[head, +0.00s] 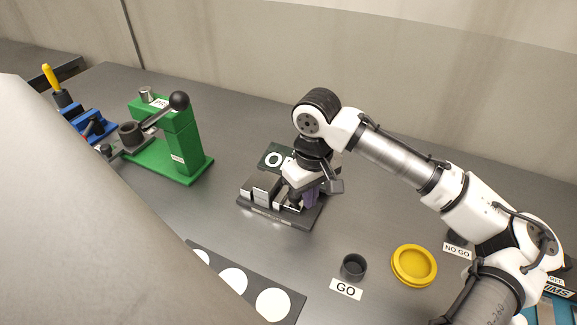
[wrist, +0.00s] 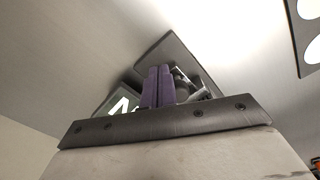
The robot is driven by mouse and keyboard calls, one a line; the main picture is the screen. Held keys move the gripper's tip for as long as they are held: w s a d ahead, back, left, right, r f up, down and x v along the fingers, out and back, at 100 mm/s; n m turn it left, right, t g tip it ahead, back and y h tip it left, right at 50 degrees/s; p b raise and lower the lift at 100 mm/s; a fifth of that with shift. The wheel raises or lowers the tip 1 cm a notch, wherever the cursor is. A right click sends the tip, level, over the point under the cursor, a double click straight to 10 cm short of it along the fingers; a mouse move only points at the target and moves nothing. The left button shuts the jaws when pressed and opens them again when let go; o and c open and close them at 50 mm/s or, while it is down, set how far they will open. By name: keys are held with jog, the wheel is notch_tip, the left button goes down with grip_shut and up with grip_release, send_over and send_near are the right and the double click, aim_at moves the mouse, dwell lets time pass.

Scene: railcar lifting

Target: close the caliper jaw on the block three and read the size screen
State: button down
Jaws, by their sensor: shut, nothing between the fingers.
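The caliper stand (head: 262,213) is a dark base on the bench in the middle of the head view. Grey metal jaw pieces (head: 265,188) stand on it; I cannot tell the block three from the jaws. The size screen (head: 274,159) is a dark panel behind them with a white figure like a 0, partly covered by my arm. My gripper (head: 310,198) has purple fingers, shut and empty, low at the right side of the stand. In the wrist view my gripper's fingers (wrist: 159,78) are together, with part of the screen (wrist: 122,105) to their left.
A green press (head: 180,150) with a black-knobbed lever stands at the left, beyond it a blue vise (head: 92,125). A dark cup (head: 353,267) by the GO label and a yellow dish (head: 414,265) stand at front right. A strip with white discs (head: 233,280) lies in front.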

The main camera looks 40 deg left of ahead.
jog(key=shift+a, duration=0.1)
jog(key=shift+s+a+p, duration=0.2)
jog(key=shift+a, duration=0.4)
jog(key=shift+s+a+p, duration=0.15)
jog(key=shift+a+p, duration=0.05)
jog(key=shift+a, duration=0.35)
jog(key=shift+w+d+r+p, duration=0.15)
jog(key=shift+d+r+p, duration=0.15)
jog(key=shift+d, duration=0.2)
jog(key=shift+w+d+r+p, duration=0.15)
jog(key=shift+d+r+p, duration=0.1)
jog(key=shift+d, duration=0.25)
notch_tip(320, 180, up, 7)
jog(key=p, duration=0.5)
